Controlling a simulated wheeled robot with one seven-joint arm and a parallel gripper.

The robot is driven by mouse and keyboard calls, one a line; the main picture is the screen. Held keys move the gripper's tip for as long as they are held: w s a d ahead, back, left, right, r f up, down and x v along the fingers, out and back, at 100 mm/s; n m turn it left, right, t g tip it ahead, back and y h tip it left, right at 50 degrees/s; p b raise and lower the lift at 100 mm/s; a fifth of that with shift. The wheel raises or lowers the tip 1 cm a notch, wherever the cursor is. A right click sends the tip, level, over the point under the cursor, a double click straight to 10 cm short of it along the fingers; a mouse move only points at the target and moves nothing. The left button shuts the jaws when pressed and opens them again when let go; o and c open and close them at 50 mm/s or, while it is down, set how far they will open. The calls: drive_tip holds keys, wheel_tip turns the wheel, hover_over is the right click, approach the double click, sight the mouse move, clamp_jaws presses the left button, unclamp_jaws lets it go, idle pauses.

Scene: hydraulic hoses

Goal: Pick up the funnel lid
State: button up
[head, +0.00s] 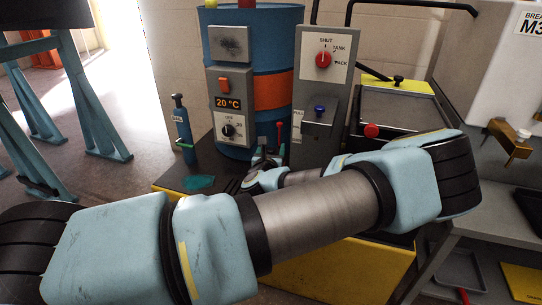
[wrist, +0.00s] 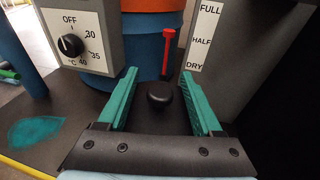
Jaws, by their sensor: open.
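In the wrist view, a small round black knob (wrist: 159,96) stands between the two green fingers of my gripper (wrist: 159,76). It looks like the handle of the funnel lid, but the dark surface under it blends in and the lid's outline cannot be made out. The fingers are spread, one on each side of the knob, with a gap to it on both sides. In the head view my gripper (head: 265,160) is small, low in front of the blue drum, and partly hidden by my arm; the knob cannot be made out there.
A blue drum (head: 274,58) with an orange band and a dial box (wrist: 75,38) stand behind to the left. A grey gauge panel (wrist: 235,50) is close on the right. A red-topped post (wrist: 168,50) stands just beyond the knob. A teal patch (wrist: 37,132) lies left.

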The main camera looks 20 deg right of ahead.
drive_tip(key=shift+w+d, duration=0.2)
drive_tip(key=shift+w, duration=0.2)
clamp_jaws()
idle(0.4)
